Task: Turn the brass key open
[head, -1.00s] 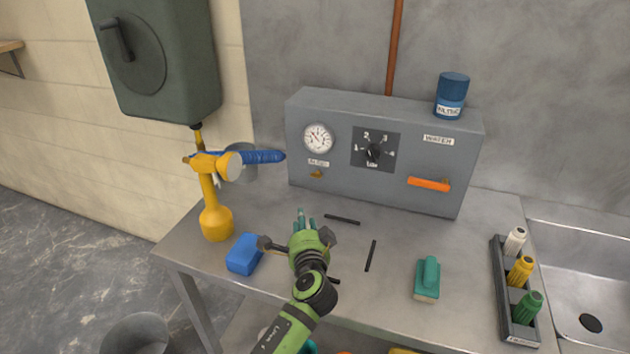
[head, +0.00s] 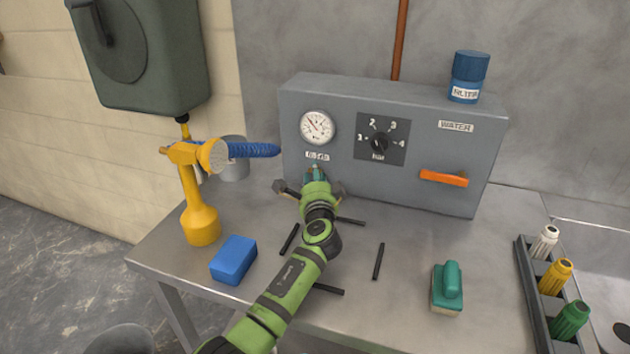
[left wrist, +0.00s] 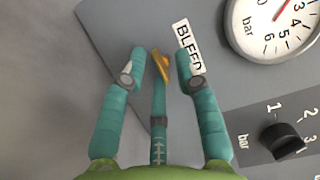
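The small brass key (left wrist: 160,65) sits on the grey panel box (head: 390,180), beside the BLEED label (left wrist: 188,47). In the head view the label (head: 317,156) shows below the gauge, and my gripper hides the key. My left gripper (head: 316,172) is at the box's front face. In the left wrist view my left gripper (left wrist: 158,62) has its teal fingers spread, with the key between the two outer ones and gaps on both sides. The third finger comes up close to the key's lower end; I cannot tell if it touches. My right gripper is not in view.
A pressure gauge (head: 318,127), a black dial (head: 379,143) and an orange handle (head: 444,178) are on the panel. A yellow sprayer (head: 200,212) and blue block (head: 233,259) stand left of my arm.

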